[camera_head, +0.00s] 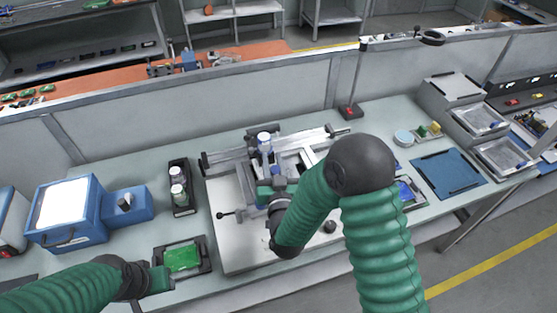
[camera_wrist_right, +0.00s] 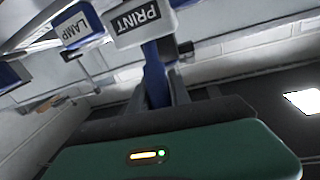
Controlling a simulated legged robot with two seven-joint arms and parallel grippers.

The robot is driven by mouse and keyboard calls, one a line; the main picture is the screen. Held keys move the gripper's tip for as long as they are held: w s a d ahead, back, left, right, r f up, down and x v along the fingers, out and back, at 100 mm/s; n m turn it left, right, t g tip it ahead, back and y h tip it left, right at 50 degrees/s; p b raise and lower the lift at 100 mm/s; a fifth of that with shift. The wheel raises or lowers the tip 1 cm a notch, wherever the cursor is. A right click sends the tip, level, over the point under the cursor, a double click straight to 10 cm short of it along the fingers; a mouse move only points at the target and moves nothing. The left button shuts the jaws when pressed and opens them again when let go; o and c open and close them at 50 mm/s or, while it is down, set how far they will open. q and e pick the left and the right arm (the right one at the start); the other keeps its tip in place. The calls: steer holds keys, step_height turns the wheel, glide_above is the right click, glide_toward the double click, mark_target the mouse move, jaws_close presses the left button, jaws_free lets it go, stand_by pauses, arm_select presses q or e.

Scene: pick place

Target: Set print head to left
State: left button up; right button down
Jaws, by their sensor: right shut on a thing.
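The print head, a blue part with a white block marked PRINT (camera_wrist_right: 140,22), shows at the top of the right wrist view. In the head view a blue and white part (camera_head: 265,143) stands at the gantry; its label is too small to read there. My right gripper (camera_head: 268,190) is at the gantry, its tips partly hidden. In the wrist view its dark jaws (camera_wrist_right: 165,100) are shut around the blue stem below the PRINT block. A second block marked LAMP (camera_wrist_right: 76,32) is left of it. My left gripper (camera_head: 162,279) is beside the green board; its jaws are unclear.
The printer's white base (camera_head: 235,250) carries a rail (camera_head: 225,158). A green board (camera_head: 182,258) lies in a black holder. A rack of jars (camera_head: 180,187), a blue machine (camera_head: 70,212) and a blue mat (camera_head: 447,173) stand around it. A grey partition (camera_head: 240,100) runs behind.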

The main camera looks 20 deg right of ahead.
steer(key=a+b, duration=0.2)
steer(key=a, duration=1.1)
steer(key=shift+s+f, duration=0.35)
steer(key=shift+s, duration=0.05)
steer(key=c, duration=1.5)
jaws_free()
steer(key=shift+a, duration=0.1)
steer(key=shift+o, duration=1.1)
steer(key=shift+a, duration=0.1)
steer(key=shift+o, duration=0.4)
steer(key=shift+w+a+r, duration=0.1)
steer(key=shift+r, duration=0.05)
